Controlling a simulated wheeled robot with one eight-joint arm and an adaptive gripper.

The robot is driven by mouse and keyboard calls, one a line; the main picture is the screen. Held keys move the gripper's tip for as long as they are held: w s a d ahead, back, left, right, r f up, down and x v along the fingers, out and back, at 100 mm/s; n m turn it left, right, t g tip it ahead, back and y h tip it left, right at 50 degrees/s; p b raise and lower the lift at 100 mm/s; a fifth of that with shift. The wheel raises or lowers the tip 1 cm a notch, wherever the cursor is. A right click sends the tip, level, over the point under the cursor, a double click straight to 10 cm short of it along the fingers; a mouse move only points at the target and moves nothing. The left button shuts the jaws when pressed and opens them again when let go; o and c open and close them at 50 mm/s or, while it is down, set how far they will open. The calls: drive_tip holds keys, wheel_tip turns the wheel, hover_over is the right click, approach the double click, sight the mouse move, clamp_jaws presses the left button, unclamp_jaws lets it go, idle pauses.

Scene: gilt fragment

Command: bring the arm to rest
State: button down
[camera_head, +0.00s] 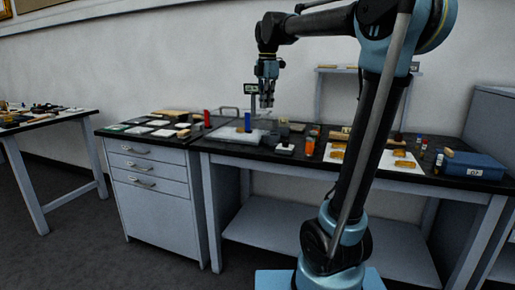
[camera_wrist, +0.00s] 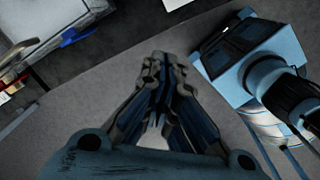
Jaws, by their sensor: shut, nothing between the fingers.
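My gripper (camera_head: 267,98) hangs from my raised arm above the middle of the dark-topped workbench in the head view. Its fingers point down, over a pale tray (camera_head: 232,135) with a blue upright item (camera_head: 248,122). In the wrist view my gripper (camera_wrist: 160,62) is shut and empty, with its fingers together. My arm rises from its blue base, reaches up past the top of the head view and comes back down to the left.
A blue box (camera_head: 475,166) stands at the bench's right end. White sheets with gold-coloured pieces (camera_head: 398,162) lie left of it. An orange jar (camera_head: 310,147) stands mid-bench. A drawer cabinet (camera_head: 150,178) is at left, with another table (camera_head: 50,121) beyond. Grey floor is free in front.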

drive_tip(key=s+d+f+m, duration=0.5)
drive_tip(key=s+f+m, duration=0.3)
drive_tip(key=s+f, duration=0.1)
drive_tip(key=s+d+f+m+t, duration=0.1)
drive_tip(key=s+d+f+m, duration=0.4)
drive_tip(key=s+f+m, duration=0.3)
drive_tip(key=s+d+f+m, duration=0.6)
drive_tip(key=s+f+m, duration=0.2)
drive_tip(key=f, duration=0.7)
drive_tip(key=shift+s+f+t, duration=0.25)
drive_tip(key=shift+s+t, duration=0.05)
drive_tip(key=shift+s, duration=0.75)
drive_tip(key=shift+w+f, duration=0.2)
drive_tip(key=shift+w, duration=0.2)
